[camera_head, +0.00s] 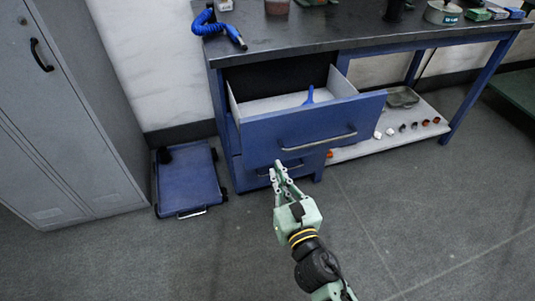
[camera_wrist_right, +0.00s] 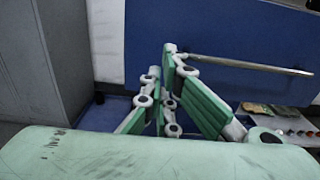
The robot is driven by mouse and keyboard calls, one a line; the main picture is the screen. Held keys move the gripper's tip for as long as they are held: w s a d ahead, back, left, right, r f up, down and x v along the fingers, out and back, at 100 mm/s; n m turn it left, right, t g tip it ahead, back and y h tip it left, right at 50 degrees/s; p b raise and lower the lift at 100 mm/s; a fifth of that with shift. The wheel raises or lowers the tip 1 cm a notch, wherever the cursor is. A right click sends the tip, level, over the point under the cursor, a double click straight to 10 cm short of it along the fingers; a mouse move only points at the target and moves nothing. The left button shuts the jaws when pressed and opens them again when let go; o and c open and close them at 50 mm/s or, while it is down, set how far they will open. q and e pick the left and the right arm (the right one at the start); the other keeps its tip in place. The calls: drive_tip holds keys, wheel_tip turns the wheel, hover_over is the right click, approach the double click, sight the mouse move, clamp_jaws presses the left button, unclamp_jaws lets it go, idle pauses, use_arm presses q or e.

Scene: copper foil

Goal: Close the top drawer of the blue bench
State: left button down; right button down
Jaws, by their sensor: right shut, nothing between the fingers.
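The blue bench (camera_head: 330,45) has a dark top and stands at the upper middle of the head view. Its top drawer (camera_head: 300,127) is pulled out, with a blue item (camera_head: 309,95) inside and a metal handle (camera_head: 325,141) across its front. The drawer below (camera_head: 250,172) looks closed. My right gripper (camera_head: 279,168) is shut and empty, just in front of and below the top drawer's front, apart from the handle as far as I can tell. In the right wrist view the drawer front (camera_wrist_right: 220,35) and handle (camera_wrist_right: 250,65) lie beyond the fingers. My left gripper is not in view.
A grey locker (camera_head: 65,110) stands at the left. A blue wheeled platform (camera_head: 187,182) lies on the floor between locker and bench. A low shelf (camera_head: 370,148) under the bench holds several small items. The floor in front is clear.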

sight(265, 148)
drive_tip(key=x, duration=0.6)
drive_tip(key=shift+w, duration=0.15)
drive_tip(key=shift+w+a, duration=0.25)
drive_tip(key=shift+w, duration=0.4)
